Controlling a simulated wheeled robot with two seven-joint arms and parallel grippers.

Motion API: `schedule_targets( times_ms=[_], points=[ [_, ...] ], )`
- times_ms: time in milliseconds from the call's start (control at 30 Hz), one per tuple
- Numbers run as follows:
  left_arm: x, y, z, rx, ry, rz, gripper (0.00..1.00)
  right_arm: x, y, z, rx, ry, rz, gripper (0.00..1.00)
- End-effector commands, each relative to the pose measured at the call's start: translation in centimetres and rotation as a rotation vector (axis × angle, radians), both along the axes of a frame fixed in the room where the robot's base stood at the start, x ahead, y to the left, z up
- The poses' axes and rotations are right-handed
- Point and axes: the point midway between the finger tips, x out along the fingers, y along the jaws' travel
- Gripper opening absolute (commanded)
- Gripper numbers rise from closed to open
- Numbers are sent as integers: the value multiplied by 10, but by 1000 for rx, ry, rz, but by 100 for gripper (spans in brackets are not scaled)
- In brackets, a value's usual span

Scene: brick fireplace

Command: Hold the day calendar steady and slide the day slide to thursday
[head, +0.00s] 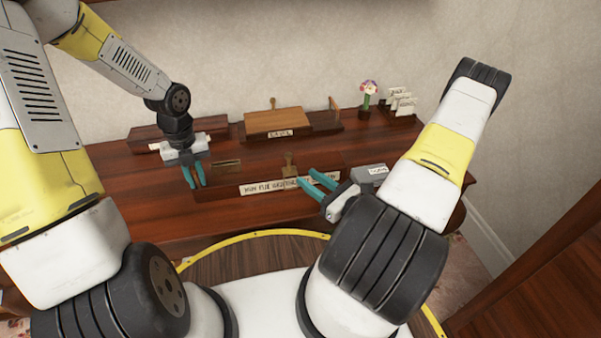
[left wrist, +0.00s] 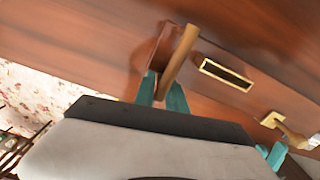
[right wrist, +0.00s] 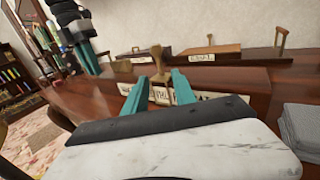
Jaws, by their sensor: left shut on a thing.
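The day calendar (head: 215,190) is a long dark wooden bar near the table's front, with a white strip of day names (head: 262,187). The day slide (head: 290,168), a brass piece with an upright handle, stands around mid-strip; the day it marks is too small to tell. My left gripper (head: 193,176) is shut on the upright handle (left wrist: 181,52) at the calendar's left end. My right gripper (head: 306,179) is open, just right of the slide. In the right wrist view the slide (right wrist: 160,62) shows between and beyond its fingertips, with contact unclear.
A brass slot plate (head: 227,164) sits on the calendar left of the slide. Behind stand a wooden box (head: 277,121) with a label, a flower pot (head: 366,112) and a card rack (head: 401,105).

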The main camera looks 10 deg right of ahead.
Motion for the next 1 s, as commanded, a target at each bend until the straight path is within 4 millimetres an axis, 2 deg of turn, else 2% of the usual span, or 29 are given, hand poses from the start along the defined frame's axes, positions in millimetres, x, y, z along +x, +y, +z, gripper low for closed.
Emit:
schedule_targets(
  times_ms=[433,467,567,867,1000],
  points=[
    [0,0,0,0,-1,2,0,-5,-3,0,1,-1,1,32],
    [0,0,0,0,-1,2,20,-5,-3,0,1,-1,1,32],
    [0,0,0,0,-1,2,39,-5,-3,0,1,-1,1,32],
    [0,0,0,0,-1,1,41,-5,-3,0,1,-1,1,32],
    [1,1,10,1,-4,2,41,-5,-3,0,0,0,1,32]
  ],
)
